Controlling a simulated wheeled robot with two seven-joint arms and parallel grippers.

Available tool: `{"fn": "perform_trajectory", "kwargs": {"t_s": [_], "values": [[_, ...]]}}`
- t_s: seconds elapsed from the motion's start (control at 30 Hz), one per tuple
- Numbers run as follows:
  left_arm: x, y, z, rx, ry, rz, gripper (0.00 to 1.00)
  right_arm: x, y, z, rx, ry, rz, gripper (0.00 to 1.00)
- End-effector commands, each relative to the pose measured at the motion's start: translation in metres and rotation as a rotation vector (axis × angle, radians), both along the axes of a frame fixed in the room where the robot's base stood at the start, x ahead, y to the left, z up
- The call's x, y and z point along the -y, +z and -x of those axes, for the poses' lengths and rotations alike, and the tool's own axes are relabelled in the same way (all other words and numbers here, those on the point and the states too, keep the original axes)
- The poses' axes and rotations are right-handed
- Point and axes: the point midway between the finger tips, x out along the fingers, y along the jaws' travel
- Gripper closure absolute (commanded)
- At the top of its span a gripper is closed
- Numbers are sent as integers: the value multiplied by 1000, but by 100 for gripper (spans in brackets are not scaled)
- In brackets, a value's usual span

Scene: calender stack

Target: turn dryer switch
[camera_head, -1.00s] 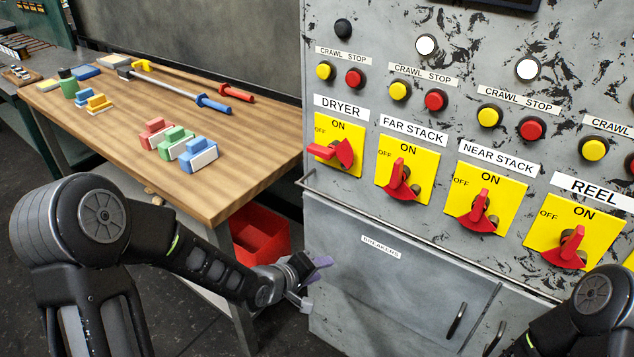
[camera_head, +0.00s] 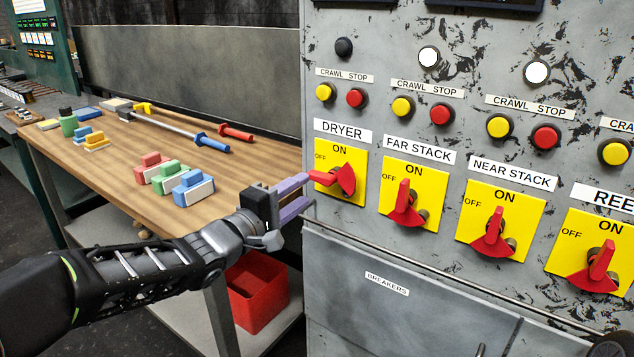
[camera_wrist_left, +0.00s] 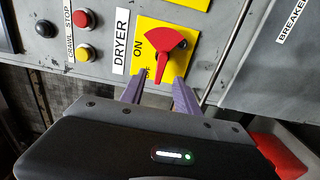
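The dryer switch is a red rotary handle (camera_head: 344,180) on a yellow plate (camera_head: 357,157) under the DRYER label. Its lever points left, on the OFF side, in the head view. My left gripper (camera_head: 308,191) is open at the left edge of the panel, its purple fingers pointing at the lever's tip. In the left wrist view the red lever (camera_wrist_left: 162,62) points down towards the gap between the open fingers (camera_wrist_left: 158,88). Its tip is at about the fingertips; I cannot tell if they touch. My right gripper is out of view.
Far stack (camera_head: 405,205), near stack (camera_head: 494,235) and reel (camera_head: 598,268) switches sit to the right, levers upward. A metal rail (camera_head: 420,262) runs below the switches. A wooden table (camera_head: 110,185) with blocks and tools stands left, above a red bin (camera_head: 258,290).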

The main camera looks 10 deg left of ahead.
Motion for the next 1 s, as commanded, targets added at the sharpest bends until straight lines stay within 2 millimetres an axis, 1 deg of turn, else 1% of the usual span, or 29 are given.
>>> {"fn": "perform_trajectory", "kwargs": {"t_s": [0.3,0.43,0.53,0.77,1.0], "values": [[19,-2,-45,-2,-2,2,62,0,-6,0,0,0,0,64],[23,-1,-57,-1,-1,0,62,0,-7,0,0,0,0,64],[25,-1,-61,-1,-1,1,62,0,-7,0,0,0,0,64],[25,-1,-61,-1,0,0,62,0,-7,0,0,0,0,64],[25,-1,-61,-1,0,0,81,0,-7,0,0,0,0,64]]}}
